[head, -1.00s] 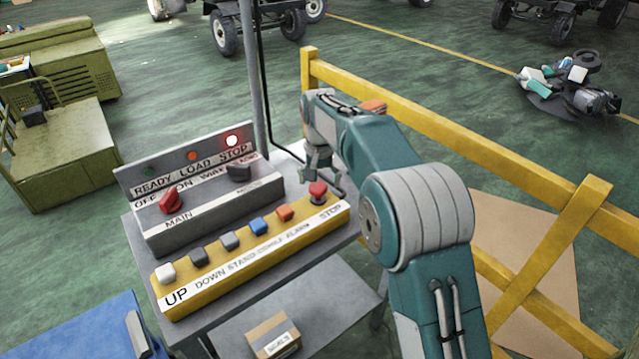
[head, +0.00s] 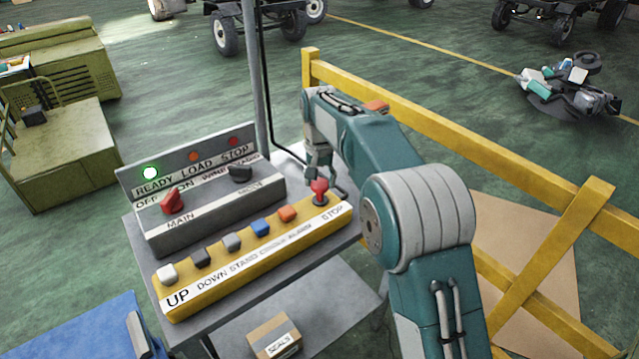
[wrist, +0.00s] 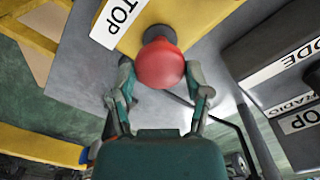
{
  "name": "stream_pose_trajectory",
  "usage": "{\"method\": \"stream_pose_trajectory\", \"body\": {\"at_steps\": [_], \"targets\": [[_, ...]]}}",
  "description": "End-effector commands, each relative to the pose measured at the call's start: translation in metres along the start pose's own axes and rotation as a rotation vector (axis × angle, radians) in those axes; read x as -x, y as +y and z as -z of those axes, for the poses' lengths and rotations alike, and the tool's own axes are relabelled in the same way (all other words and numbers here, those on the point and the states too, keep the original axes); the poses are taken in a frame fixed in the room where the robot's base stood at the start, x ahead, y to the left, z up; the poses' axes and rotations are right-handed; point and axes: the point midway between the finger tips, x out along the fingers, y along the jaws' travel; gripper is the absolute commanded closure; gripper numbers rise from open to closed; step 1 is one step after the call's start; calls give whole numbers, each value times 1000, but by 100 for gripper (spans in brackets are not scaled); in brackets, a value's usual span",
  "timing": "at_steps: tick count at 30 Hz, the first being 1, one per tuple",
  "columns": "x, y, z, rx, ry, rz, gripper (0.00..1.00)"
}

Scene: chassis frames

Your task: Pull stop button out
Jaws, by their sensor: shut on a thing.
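The red stop button (head: 320,186) stands at the right end of the yellow button box (head: 255,252), above the STOP label. Its head sits raised on a visible stem. My gripper (head: 322,177) is at the button from behind. In the wrist view the red button (wrist: 159,64) lies between the two fingers of my gripper (wrist: 160,88), one on each side, and the gripper is shut on it.
A grey switch box with a red MAIN knob (head: 172,200) and a dark MODE knob (head: 240,173) stands behind the button row. A yellow railing (head: 430,118) runs behind and right of my arm. A grey pole (head: 252,80) rises behind the console.

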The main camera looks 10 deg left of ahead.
Motion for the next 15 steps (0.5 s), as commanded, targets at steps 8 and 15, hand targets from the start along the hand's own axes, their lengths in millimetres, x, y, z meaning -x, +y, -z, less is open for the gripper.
{"method": "stream_pose_trajectory", "body": {"at_steps": [8, 15], "targets": [[3, -1, 0, 1, 4, 4, 2], [2, -1, 0, 1, 3, 3, 2]]}}
